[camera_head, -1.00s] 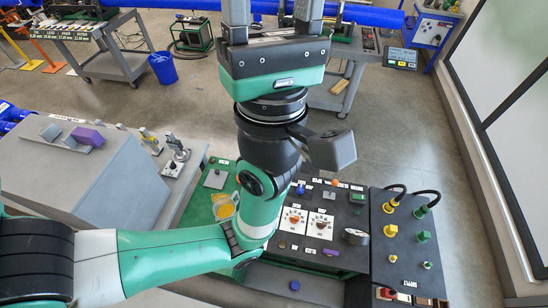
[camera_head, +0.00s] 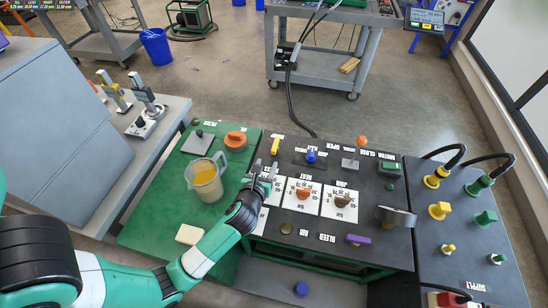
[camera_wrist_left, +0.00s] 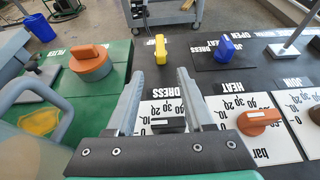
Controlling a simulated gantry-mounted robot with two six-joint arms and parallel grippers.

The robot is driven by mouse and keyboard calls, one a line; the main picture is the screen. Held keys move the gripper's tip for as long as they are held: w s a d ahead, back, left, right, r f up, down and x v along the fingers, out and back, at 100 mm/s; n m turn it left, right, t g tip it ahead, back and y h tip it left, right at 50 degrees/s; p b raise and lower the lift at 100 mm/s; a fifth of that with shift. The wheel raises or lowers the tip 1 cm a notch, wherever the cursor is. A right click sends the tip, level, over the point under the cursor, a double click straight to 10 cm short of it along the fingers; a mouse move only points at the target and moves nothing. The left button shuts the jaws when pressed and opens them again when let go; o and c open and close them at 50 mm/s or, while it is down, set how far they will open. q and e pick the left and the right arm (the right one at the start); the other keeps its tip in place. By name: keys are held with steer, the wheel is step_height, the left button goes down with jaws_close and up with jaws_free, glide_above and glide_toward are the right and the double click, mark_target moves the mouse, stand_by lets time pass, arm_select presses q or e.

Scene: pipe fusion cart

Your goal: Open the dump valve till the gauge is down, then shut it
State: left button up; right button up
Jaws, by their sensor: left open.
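My left gripper (camera_head: 264,172) is open and empty low over the black control panel (camera_head: 376,172). A yellow lever (camera_head: 275,145) stands just beyond its fingertips; it also shows in the left wrist view (camera_wrist_left: 160,49), ahead of the open fingers (camera_wrist_left: 160,75) and apart from them. A blue knob (camera_head: 311,156) is to its right. I cannot read which control is the dump valve. Three bar scales lie nearer: DRESS, partly hidden by my gripper, with a dark knob (camera_wrist_left: 168,125), HEAT with an orange knob (camera_head: 303,193), and a third with a brown knob (camera_head: 343,200). No gauge needle is readable. My right gripper is out of view.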

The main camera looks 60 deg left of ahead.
mark_target(274, 148)
arm_select(q)
steer(key=shift+w+r, duration=0.1)
steer(key=shift+r, duration=0.05)
steer(key=b+x, duration=0.5)
steer(key=x, duration=0.6)
steer(key=shift+w, duration=0.1)
steer(key=shift+w+a, duration=0.1)
steer(key=shift+a, duration=0.1)
steer(key=shift+c, duration=0.3)
jaws_close()
